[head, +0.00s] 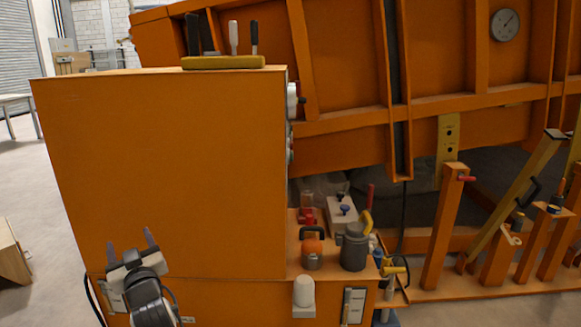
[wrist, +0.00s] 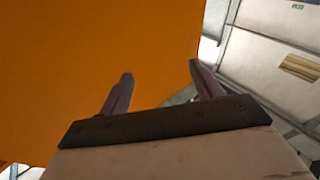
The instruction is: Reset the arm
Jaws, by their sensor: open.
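My gripper (head: 133,243) is at the lower left of the head view, in front of the large orange cabinet (head: 165,170). Its two purple fingers point up and stand apart with nothing between them. In the wrist view my gripper (wrist: 160,92) also shows its fingers spread and empty. The cabinet's orange face (wrist: 70,60) fills the left of that view behind the fingers. I cannot tell how far the fingers are from the cabinet.
A yellow tray with upright handles (head: 222,62) sits on the cabinet top. Right of the cabinet are a grey pump (head: 354,248), a smaller orange-and-grey device (head: 312,250) and a white knob (head: 304,290). An orange frame with slanted posts (head: 440,235) fills the right.

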